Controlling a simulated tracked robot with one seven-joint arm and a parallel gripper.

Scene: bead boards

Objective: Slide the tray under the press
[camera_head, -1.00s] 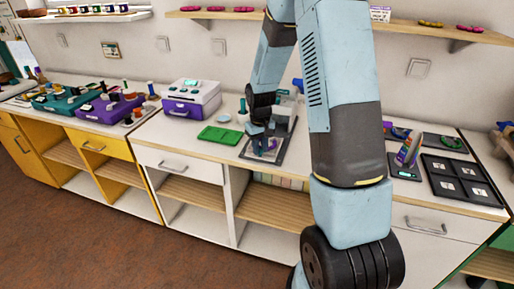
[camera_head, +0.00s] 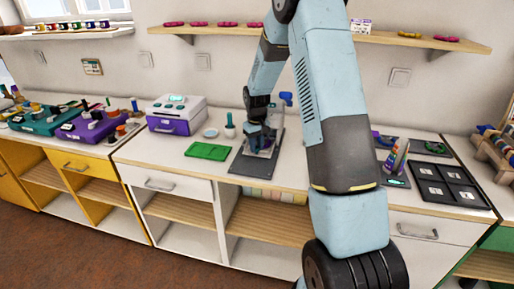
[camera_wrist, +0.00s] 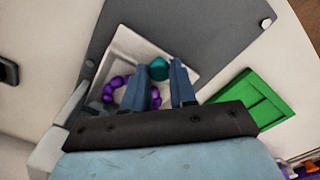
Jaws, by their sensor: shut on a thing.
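The tray (camera_wrist: 130,47) is a shallow white square holding a loop of purple beads (camera_wrist: 108,93) and a teal bead (camera_wrist: 158,68). It lies on the flat grey base of the press (camera_wrist: 215,50); in the head view, the base (camera_head: 250,166) runs back along the counter, with a blue handle (camera_head: 287,97) behind. My gripper (camera_wrist: 168,75) points down at the tray and is shut on its near side; the fingers hide the exact contact. In the head view, my gripper (camera_head: 262,146) is over the middle of the base, and my arm hides part of the press.
A green mat (camera_head: 208,151) lies just left of the base. A purple and white box machine (camera_head: 175,115) stands farther left. On the right are a small display stand (camera_head: 397,165) and a black compartment tray (camera_head: 450,186). The base's front part is bare.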

